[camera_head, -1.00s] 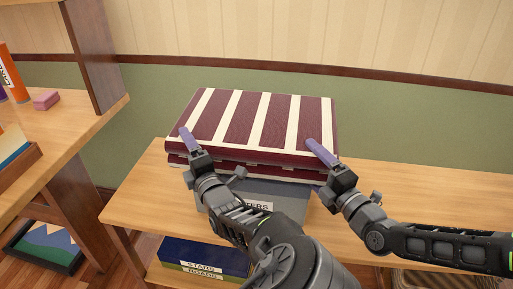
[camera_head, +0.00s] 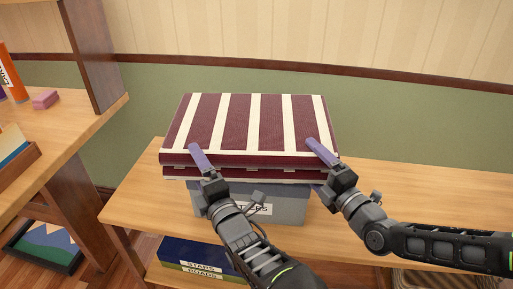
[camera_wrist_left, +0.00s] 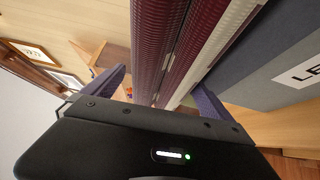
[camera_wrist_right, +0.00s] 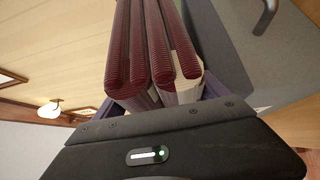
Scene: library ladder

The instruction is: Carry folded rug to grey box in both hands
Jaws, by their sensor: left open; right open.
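The folded rug (camera_head: 250,122), dark red with cream stripes, lies on top of the grey box (camera_head: 290,207), which stands on the wooden bench. My left gripper (camera_head: 203,165) is open at the rug's front edge, left of its middle. In the left wrist view, the rug's layered edge (camera_wrist_left: 175,45) lies between the spread purple fingers. My right gripper (camera_head: 325,165) is open at the rug's front right corner. In the right wrist view, the folded layers (camera_wrist_right: 150,50) lie between its fingers. The lower fingers are mostly hidden in the head view.
The bench (camera_head: 430,195) is clear to the right of the box. A dark blue box (camera_head: 200,255) labelled STARS sits on the lower shelf. A wooden shelf unit (camera_head: 80,120) with a pink block (camera_head: 45,98) stands at the left. The green wall is close behind.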

